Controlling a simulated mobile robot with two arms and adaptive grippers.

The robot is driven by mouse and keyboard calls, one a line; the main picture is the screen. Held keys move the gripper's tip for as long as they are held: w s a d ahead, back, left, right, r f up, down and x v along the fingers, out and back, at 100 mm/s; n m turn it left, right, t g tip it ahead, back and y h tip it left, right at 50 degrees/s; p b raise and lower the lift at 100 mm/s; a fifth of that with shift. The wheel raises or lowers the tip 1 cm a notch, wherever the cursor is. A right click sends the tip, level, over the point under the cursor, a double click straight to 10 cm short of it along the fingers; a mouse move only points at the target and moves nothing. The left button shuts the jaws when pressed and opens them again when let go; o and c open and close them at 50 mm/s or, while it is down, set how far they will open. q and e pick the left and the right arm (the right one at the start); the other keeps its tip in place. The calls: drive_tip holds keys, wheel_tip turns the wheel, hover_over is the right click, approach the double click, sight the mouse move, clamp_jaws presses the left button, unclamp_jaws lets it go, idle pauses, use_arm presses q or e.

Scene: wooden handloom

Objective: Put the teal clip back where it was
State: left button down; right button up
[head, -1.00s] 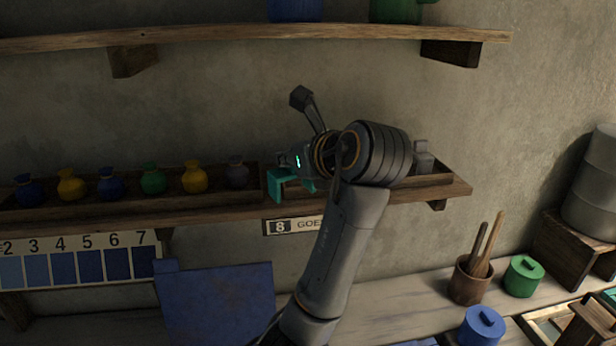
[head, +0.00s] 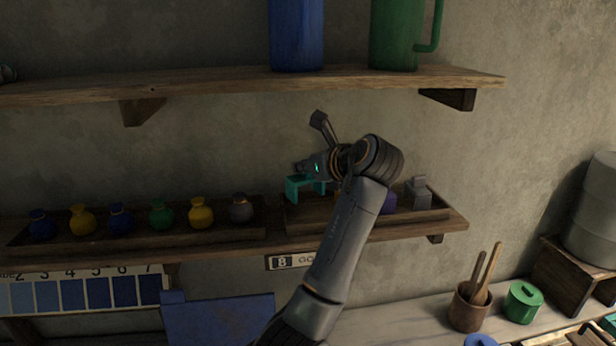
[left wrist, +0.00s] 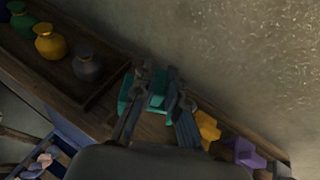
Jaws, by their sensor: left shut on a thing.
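The teal clip (head: 298,190) is held by my left gripper (head: 308,170) above the left end of the right-hand shelf tray (head: 310,218). In the left wrist view, the teal clip (left wrist: 156,100) shows between the two fingers (left wrist: 156,80), partly hidden by them. The fingers are shut on it. A yellow clip (left wrist: 208,130) and a purple clip (left wrist: 246,154) sit to the right of it in that view. In the head view my arm hides much of the tray. The right gripper is not in view.
A left tray (head: 170,240) holds several small jars; its grey jar (head: 241,208) is nearest the clip. A grey piece (head: 418,192) stands at the tray's right end. An upper shelf (head: 240,84) with a blue vessel (head: 296,35) and green jug (head: 396,35) lies above.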

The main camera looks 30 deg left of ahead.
use_arm(q)
drive_tip(key=shift+w+a+f+p, duration=0.15)
drive_tip(key=shift+w+f, duration=0.35)
drive_tip(key=shift+f, duration=0.05)
drive_tip(key=shift+w+a+f+p, duration=0.15)
drive_tip(key=shift+w+f, duration=0.3)
drive_tip(key=shift+f, duration=0.1)
drive_tip(key=f+p, duration=0.2)
drive_tip(key=f, duration=0.1)
drive_tip(key=shift+w+a, duration=0.1)
drive_tip(key=shift+w, duration=0.25)
drive_tip(key=shift+f+p, duration=0.3)
drive_tip(key=shift+f, duration=0.2)
drive_tip(key=shift+f, duration=0.1)
drive_tip(key=c, duration=1.4)
unclamp_jaws()
drive_tip(key=shift+f, duration=0.1)
